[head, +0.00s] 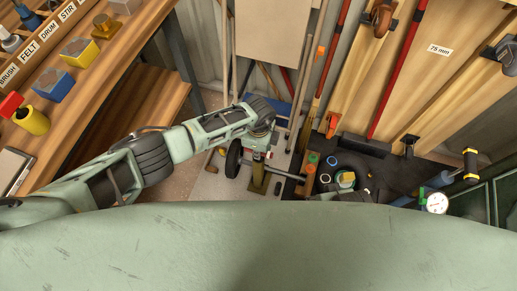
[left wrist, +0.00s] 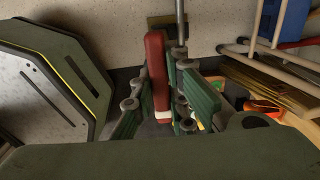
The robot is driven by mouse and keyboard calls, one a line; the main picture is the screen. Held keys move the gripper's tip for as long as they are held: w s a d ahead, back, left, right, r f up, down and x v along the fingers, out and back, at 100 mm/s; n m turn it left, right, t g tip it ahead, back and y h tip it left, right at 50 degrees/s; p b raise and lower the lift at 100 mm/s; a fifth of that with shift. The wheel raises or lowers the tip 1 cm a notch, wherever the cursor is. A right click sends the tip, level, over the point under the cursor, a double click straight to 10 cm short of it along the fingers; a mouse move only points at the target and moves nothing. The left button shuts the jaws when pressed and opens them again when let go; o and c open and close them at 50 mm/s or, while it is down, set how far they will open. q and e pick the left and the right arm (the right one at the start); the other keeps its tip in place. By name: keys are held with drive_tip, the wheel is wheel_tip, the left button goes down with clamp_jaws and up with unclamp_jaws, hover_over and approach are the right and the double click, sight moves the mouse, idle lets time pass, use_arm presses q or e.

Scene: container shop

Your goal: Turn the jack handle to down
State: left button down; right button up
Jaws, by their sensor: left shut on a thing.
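The red jack handle (left wrist: 156,65), with a pale band near its lower end, stands nearly upright in the left wrist view. My left gripper (left wrist: 162,108) is shut on it, with its green finger pads on either side. In the head view my left arm reaches in from the left, and the left gripper (head: 262,152) points down at the floor clutter. An olive upright part (head: 258,180) shows just below it, and whether it belongs to the jack I cannot tell.
A wooden shelf (head: 150,95) with labelled coloured blocks stands at the left. Long-handled tools lean on the wooden panels (head: 400,90) at the back right. A black tray (head: 330,165) with round items and a pressure gauge (head: 437,203) lie to the right.

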use_arm(q)
drive_tip(key=shift+w, duration=0.1)
drive_tip(key=c, duration=1.7)
unclamp_jaws()
drive_tip(key=shift+r, duration=0.1)
wheel_tip(320, 180, up, 12)
drive_tip(key=shift+f, duration=0.1)
